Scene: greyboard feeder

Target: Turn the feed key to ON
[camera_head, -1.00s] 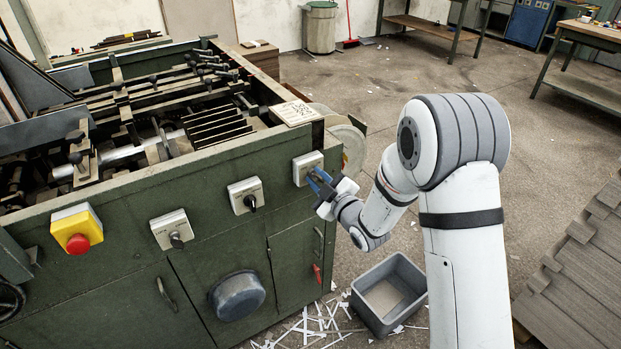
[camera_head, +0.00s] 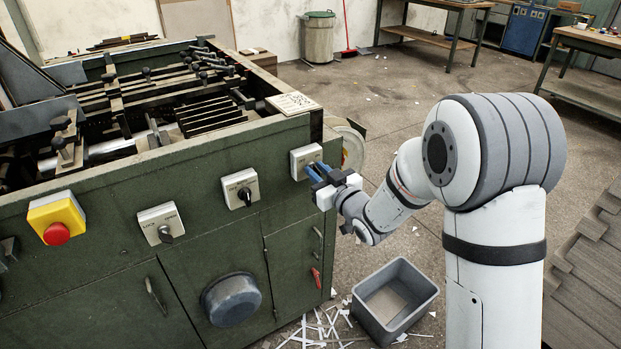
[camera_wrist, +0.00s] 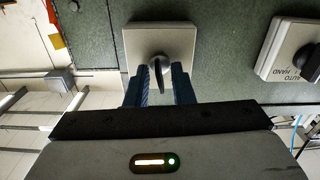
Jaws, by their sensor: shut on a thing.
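A pale square switch plate (camera_head: 303,154) is the rightmost on the green machine's front. It also shows in the wrist view (camera_wrist: 138,38), with a dark key (camera_wrist: 158,66) standing out from its middle. My gripper (camera_head: 315,172) reaches in from the right, its blue fingers at this plate. In the wrist view my gripper (camera_wrist: 161,76) has one finger on each side of the key and is shut on it. The plate's lettering is not readable, so I cannot tell which position the key is in.
To the left, the machine front carries a black-knobbed switch (camera_head: 240,188), another switch (camera_head: 160,224) and a red stop button (camera_head: 56,233) on a yellow box. A grey bin (camera_head: 395,300) and paper strips lie on the floor below. Floor behind is open.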

